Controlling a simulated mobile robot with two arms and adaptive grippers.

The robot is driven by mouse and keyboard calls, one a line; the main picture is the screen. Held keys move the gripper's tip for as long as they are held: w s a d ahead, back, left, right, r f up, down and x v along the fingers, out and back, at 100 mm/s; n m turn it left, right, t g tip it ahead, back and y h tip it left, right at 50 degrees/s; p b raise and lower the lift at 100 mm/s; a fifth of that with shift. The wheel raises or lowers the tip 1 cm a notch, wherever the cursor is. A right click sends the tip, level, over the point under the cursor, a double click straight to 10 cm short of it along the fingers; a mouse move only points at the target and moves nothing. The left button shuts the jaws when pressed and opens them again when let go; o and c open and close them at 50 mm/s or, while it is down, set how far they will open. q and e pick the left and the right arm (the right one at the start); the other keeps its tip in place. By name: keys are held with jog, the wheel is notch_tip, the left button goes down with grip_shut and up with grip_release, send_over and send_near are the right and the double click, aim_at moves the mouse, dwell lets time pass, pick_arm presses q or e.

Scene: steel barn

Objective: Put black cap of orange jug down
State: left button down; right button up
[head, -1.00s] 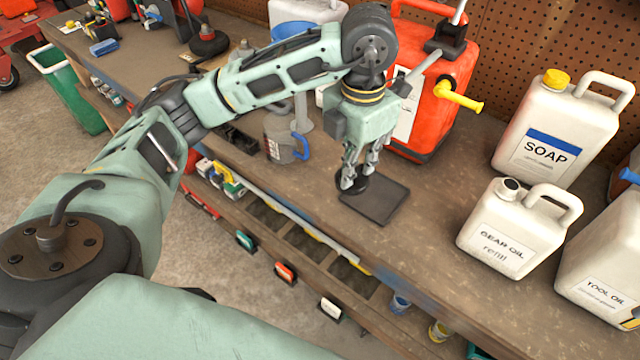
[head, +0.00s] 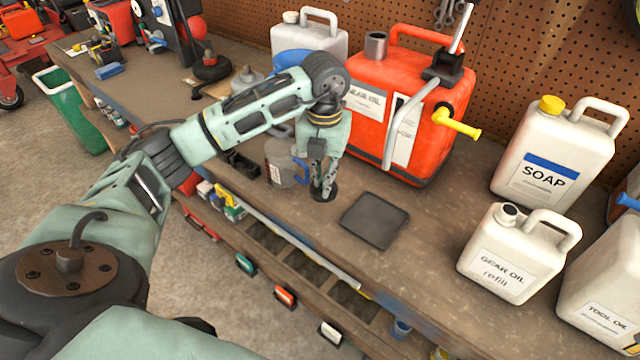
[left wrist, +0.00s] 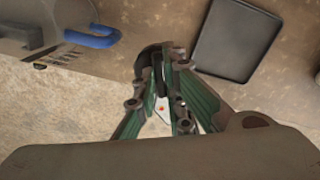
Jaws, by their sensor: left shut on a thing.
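The orange jug (head: 433,157) stands at the back of the bench, with a grey neck (head: 376,46) on top and a yellow spout on its right. My left gripper (head: 323,186) points down in front and to the left of the jug. It is shut on the black cap (head: 324,195), which is low over the bench top; I cannot tell whether it touches. In the left wrist view, the dark cap (left wrist: 151,56) shows partly between the fingers. A black tray (head: 375,220) lies just right of the gripper, apart from it, and is empty. My right gripper is not in view.
A grey can with a blue handle (head: 285,163) stands close left of the gripper. White soap (head: 553,150) and gear oil (head: 512,250) jugs stand to the right. Bare bench lies between tray and gear oil. The front edge is near.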

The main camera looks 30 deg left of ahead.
aim_at(320, 188)
pick_arm(q)
jog(key=shift+w+a+f, duration=0.25)
jog(key=shift+a+f, duration=0.2)
jog(key=shift+a, duration=0.2)
notch_tip(320, 188, down, 3)
jog(key=shift+f+p, duration=0.1)
jog(key=shift+p, duration=0.6)
jog(key=shift+f, duration=0.45)
jog(key=shift+f, duration=0.1)
jog(key=c, duration=1.8)
grip_release()
jog(key=shift+c, duration=0.2)
